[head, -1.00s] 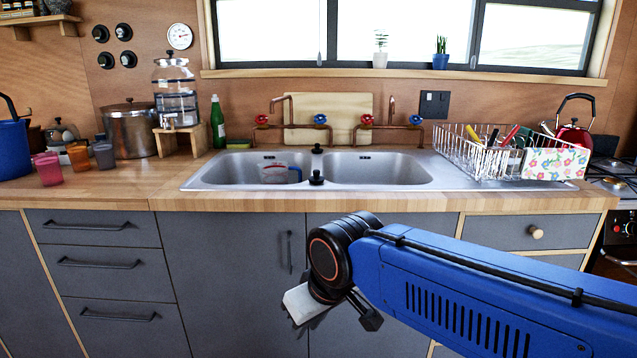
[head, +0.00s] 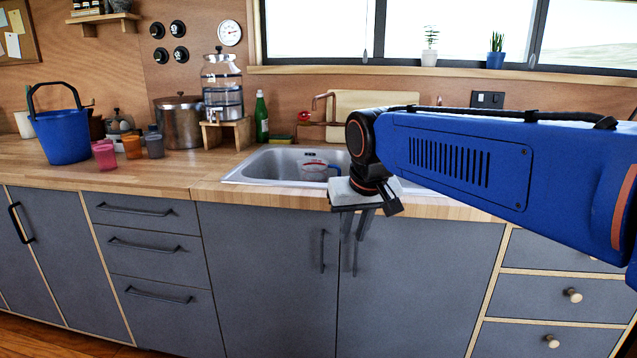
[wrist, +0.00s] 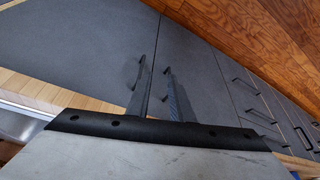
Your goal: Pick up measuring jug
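The measuring jug (head: 314,170) sits in the left basin of the sink. It is clear, with red marks on its side and a blue handle at its right. In the head view my gripper (head: 357,236) hangs in front of the counter edge, to the right of the jug and nearer to me, apart from it. In the wrist view the two fingers of my gripper (wrist: 160,90) stand a small gap apart with nothing between them, in front of grey cupboard doors. The jug is not in the wrist view.
The steel sink (head: 250,173) is set in the wooden counter (head: 130,178); my arm hides its right part. A green bottle (head: 262,118), a water dispenser (head: 222,90), cups (head: 104,156) and a blue bucket (head: 62,138) stand to the left. Cupboard handles (head: 323,250) stick out below.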

